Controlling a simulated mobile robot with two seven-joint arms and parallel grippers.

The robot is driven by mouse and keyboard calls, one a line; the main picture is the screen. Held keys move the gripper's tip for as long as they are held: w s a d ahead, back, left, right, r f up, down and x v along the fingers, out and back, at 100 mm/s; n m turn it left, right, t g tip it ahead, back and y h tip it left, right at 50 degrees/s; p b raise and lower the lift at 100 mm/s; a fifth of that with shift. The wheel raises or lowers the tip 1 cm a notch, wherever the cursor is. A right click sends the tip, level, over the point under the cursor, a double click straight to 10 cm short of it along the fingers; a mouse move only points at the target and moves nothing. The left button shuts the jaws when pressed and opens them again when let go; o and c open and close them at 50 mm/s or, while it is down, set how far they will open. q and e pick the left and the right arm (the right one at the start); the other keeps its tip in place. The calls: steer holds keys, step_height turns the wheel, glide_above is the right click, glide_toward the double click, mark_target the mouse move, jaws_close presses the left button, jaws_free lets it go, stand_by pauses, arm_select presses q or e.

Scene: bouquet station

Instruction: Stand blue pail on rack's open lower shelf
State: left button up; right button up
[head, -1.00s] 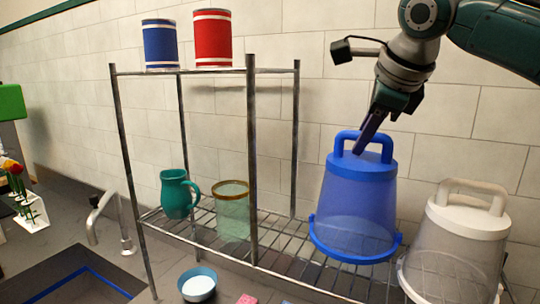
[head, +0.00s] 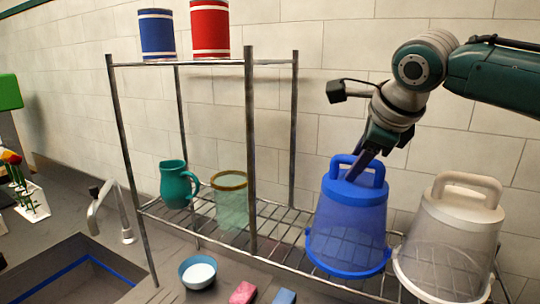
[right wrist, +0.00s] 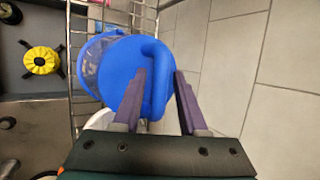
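The blue pail (head: 348,225), see-through below a solid blue top with a thick handle, is upright over the right part of the rack's lower shelf (head: 285,235). I cannot tell whether its base touches the shelf wires. My right gripper (head: 358,172) is at the pail's handle, coming from above. In the right wrist view the pail (right wrist: 115,70) shows with its handle between my two purple fingers (right wrist: 160,85), which close around it. My left gripper is not in view.
A white pail (head: 450,235) stands close on the right. A rack post (head: 251,150), a greenish glass container (head: 231,205) and a teal jug (head: 174,185) are left. Blue (head: 157,35) and red (head: 210,28) cans stand on the upper shelf. A bowl (head: 198,272) sits in front.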

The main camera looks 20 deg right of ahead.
steer(key=shift+o, duration=0.6)
steer(key=shift+r, duration=0.1)
steer(key=b+v, duration=0.3)
steer(key=v, duration=0.8)
steer(key=s+a+f+n+g+y, duration=0.1)
steer(key=s+a+f+n, duration=0.45)
steer(key=f+n, duration=0.25)
steer(key=s+a+f+n+g+y, duration=0.1)
steer(key=s+a+f+n, duration=0.3)
steer(key=a+f+n, duration=0.3)
steer(key=s+f+n, duration=0.3)
steer(key=s+n, duration=0.3)
steer(key=s, duration=0.1)
steer(key=s+a+f+n+g, duration=0.1)
steer(key=s+f+n, duration=0.3)
steer(key=s+n, duration=0.3)
steer(key=shift+s+n+g, duration=0.3)
steer(key=shift+s, duration=0.35)
